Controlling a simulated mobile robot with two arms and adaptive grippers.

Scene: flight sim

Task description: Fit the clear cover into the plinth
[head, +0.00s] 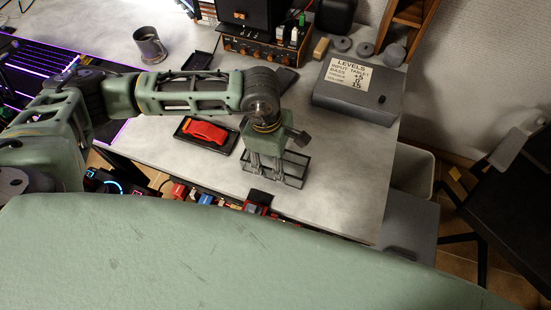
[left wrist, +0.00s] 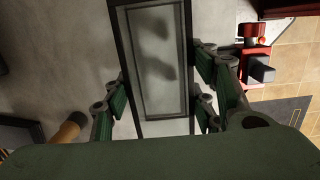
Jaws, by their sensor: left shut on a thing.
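The clear cover (head: 294,168) is a see-through box with dark edges, near the table's front edge in the head view. My left gripper (head: 267,180) points down and is shut on it. In the left wrist view the cover (left wrist: 155,62) lies lengthwise between the fingers of my left gripper (left wrist: 160,98). Whether it touches the table is hard to tell. The plinth (head: 232,145) is a black flat tray to the left of the cover, with a red model car (head: 205,132) on it. The plinth is uncovered. My right gripper is not in view.
A grey box with a LEVELS note (head: 352,105) stands at the right back. An amplifier (head: 262,47), a metal mug (head: 150,46) and grey round pieces (head: 341,44) are farther back. The grey tabletop (head: 345,170) right of the cover is clear.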

